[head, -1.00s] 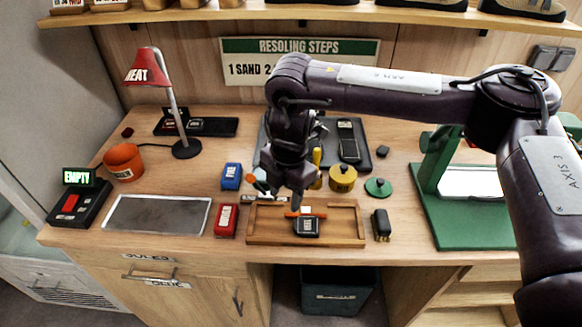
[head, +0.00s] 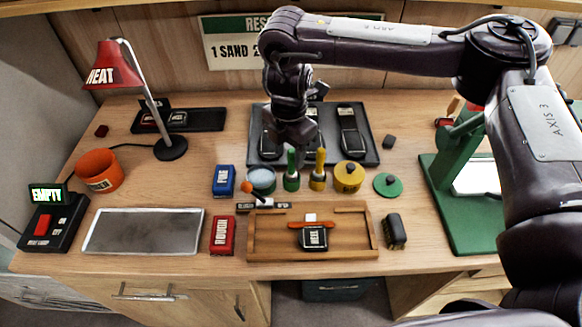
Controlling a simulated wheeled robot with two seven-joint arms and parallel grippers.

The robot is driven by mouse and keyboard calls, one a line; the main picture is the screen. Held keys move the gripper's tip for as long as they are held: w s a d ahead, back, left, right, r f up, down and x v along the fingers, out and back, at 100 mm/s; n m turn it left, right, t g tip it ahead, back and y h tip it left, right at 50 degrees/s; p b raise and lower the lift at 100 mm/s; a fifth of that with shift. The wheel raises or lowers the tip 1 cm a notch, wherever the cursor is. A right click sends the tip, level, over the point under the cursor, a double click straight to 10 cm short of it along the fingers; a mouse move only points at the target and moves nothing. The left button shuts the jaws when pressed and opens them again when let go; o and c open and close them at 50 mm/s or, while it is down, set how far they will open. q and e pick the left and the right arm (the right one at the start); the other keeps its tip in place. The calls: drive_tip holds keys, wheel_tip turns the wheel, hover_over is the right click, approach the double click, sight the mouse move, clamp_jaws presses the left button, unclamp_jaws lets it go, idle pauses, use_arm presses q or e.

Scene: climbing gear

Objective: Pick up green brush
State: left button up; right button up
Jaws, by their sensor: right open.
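The green brush (head: 291,181) stands upright in the middle of the table, its slim handle pointing up. A yellow brush (head: 318,180) stands just to its right. My right gripper (head: 296,142) points down from above, close over the top of the green handle. It is open, but its fingers are dark and partly hidden by the wrist. I cannot tell whether the handle top is between them. My left gripper is not in view.
A glass jar (head: 261,180) stands left of the brush, and a yellow tin (head: 348,177) right of the yellow one. A dark tray (head: 370,150) with shoe soles lies behind. A wooden tray (head: 270,240) is in front. A red lamp (head: 113,66) stands at left.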

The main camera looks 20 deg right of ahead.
sight(292, 173)
drive_tip(key=f+p, duration=0.1)
drive_tip(key=f, duration=0.2)
drive_tip(key=shift+s+d+f+p, duration=0.1)
drive_tip(key=shift+d+f+p, duration=0.25)
drive_tip(key=shift+f, duration=0.55)
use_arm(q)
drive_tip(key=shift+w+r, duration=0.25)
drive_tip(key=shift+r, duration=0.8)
use_arm(e)
clamp_jaws()
